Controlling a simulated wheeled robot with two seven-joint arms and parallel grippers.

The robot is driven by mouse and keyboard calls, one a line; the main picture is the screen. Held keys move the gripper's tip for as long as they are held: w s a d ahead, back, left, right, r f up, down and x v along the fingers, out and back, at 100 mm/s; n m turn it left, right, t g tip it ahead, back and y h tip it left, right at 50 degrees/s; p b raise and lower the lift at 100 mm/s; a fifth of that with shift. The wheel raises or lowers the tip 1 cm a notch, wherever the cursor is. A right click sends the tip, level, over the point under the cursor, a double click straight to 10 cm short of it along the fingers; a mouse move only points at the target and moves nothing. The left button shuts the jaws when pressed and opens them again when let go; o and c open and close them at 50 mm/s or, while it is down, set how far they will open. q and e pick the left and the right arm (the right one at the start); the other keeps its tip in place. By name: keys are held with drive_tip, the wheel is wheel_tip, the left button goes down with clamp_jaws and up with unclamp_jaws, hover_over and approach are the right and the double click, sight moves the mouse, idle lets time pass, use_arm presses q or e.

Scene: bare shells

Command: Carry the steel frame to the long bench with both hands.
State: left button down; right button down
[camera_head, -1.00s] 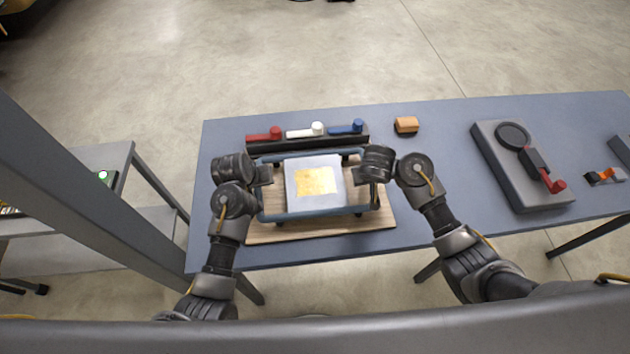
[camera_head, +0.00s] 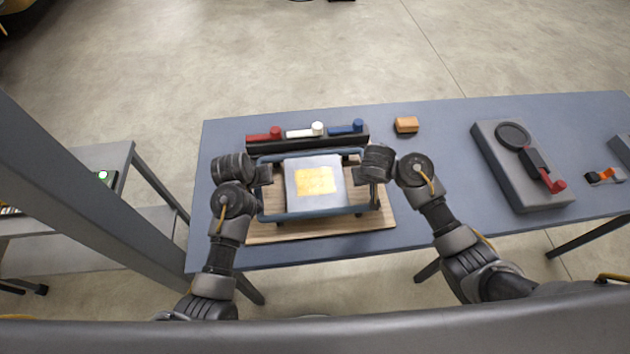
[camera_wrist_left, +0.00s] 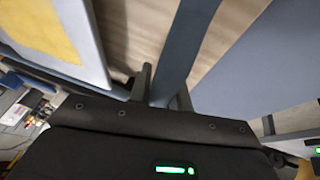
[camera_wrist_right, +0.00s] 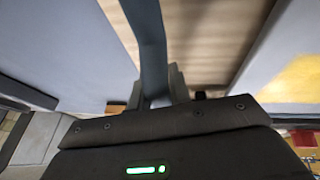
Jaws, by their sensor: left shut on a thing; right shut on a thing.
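The steel frame (camera_head: 300,214) is a blue-grey tubular rectangle around a pale block with a yellow patch (camera_head: 315,181). It is over a wooden board (camera_head: 290,235) on the long blue-grey bench (camera_head: 450,125); I cannot tell how far above the board it is. My left gripper (camera_head: 264,176) is shut on the frame's left side, and its bar shows between the fingers in the left wrist view (camera_wrist_left: 178,60). My right gripper (camera_head: 374,174) is shut on the right side; that bar shows in the right wrist view (camera_wrist_right: 150,50).
Behind the frame is a dark rack with red (camera_head: 264,134), white (camera_head: 304,131) and blue (camera_head: 346,127) handles. An orange block (camera_head: 406,125) and a grey device with a red lever (camera_head: 522,165) stand to the right. A grey post (camera_head: 90,190) and a side shelf (camera_head: 105,158) are at left.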

use_arm(q)
drive_tip(key=shift+w+r, duration=0.1)
drive_tip(key=shift+r, duration=0.15)
use_arm(e)
drive_tip(key=shift+w+r, duration=0.15)
drive_tip(key=shift+r, duration=0.1)
